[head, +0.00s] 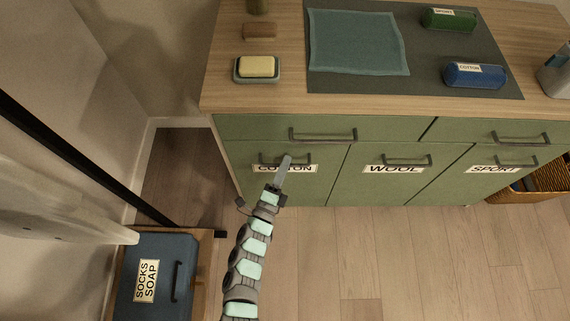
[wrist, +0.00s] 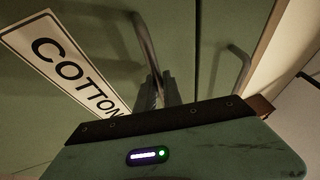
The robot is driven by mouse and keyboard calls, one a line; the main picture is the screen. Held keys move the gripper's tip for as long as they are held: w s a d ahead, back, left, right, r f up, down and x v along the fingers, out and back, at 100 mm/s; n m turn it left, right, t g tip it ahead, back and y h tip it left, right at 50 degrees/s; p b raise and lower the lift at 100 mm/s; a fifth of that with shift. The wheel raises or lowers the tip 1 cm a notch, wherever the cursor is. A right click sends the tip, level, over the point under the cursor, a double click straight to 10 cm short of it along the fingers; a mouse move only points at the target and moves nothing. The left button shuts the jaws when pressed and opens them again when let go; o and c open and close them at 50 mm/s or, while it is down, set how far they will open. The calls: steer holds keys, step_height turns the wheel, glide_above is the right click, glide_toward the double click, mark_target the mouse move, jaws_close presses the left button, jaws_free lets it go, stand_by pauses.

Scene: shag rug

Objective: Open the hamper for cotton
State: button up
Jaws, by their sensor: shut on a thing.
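The cotton hamper is a green cabinet front (head: 300,190) at the left of the lower row, with a white COTTON label (head: 262,169). Its front looks flush with its neighbour. Its dark bar handle (head: 304,160) sits just above the label, and this handle also shows in the wrist view (wrist: 146,42). My gripper (head: 286,162) reaches up to the handle from below. In the wrist view its dark fingers (wrist: 156,90) are shut on the handle bar. The fingers hide part of the handle, and my gripper body hides the end of the label (wrist: 68,65).
A drawer handle (head: 322,135) runs just above the hamper. WOOL (head: 393,169) and SPORT (head: 495,168) fronts stand to the right. A blue SOCKS SOAP box (head: 152,285) lies at the lower left. A wicker basket (head: 547,181) stands far right. The wooden floor (head: 380,255) in front is clear.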

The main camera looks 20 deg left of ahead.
jaws_close()
stand_by(0.8)
